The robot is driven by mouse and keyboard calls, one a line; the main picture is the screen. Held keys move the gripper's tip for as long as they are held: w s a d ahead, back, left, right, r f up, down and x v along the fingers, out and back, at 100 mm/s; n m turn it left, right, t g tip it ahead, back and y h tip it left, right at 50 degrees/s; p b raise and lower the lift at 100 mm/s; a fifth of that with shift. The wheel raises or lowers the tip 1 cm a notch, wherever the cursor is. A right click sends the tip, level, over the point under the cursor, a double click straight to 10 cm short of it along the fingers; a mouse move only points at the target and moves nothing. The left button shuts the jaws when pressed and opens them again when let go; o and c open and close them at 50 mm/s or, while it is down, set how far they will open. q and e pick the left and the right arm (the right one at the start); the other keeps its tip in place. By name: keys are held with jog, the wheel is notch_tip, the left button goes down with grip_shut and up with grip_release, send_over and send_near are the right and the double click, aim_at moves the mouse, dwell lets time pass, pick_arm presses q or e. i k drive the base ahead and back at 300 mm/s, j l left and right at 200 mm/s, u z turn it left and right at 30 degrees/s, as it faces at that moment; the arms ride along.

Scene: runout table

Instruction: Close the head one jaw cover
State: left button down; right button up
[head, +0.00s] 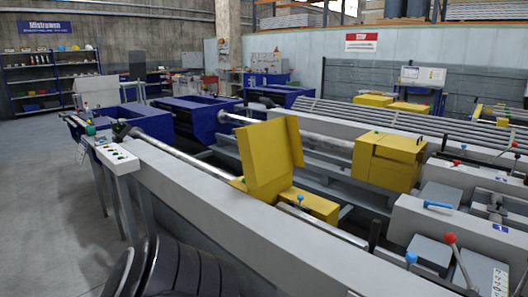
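A yellow jaw cover (270,155) stands raised and open on the nearest machine, tilted up from its hinge. Its yellow housing (310,204) sits below it on the long grey bed, with a steel bar (185,158) running into it from the left. A second yellow cover (390,158) on the machine behind is shut, boxlike. No label shows which one is head one; the open one is on the nearest line.
The grey bed (205,203) crosses the foreground diagonally. A white button panel (117,157) stands at its left end. Levers with blue (411,258) and red (450,238) knobs rise at the right. Open floor (45,190) lies at the left.

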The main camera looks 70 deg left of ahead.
aim_at(270, 150)
jog(key=k+j, duration=0.2)
jog(key=j, duration=0.35)
jog(key=k+j+u, duration=0.1)
jog(key=j, duration=0.4)
jog(key=k+j+u, duration=0.1)
jog(key=k+j, duration=0.2)
jog(key=j, duration=0.25)
jog(key=k+j, duration=0.15)
jog(key=j, duration=0.4)
jog(key=k+j+u, duration=0.1)
jog(key=j, duration=0.45)
jog(key=k+j, duration=0.2)
jog(key=j, duration=0.35)
jog(key=k+j+u, duration=0.15)
jog(key=j, duration=0.45)
jog(key=k+j, duration=0.15)
jog(key=j, duration=0.95)
jog(key=j+z, duration=0.25)
jog(key=j, duration=0.45)
jog(key=k, duration=0.05)
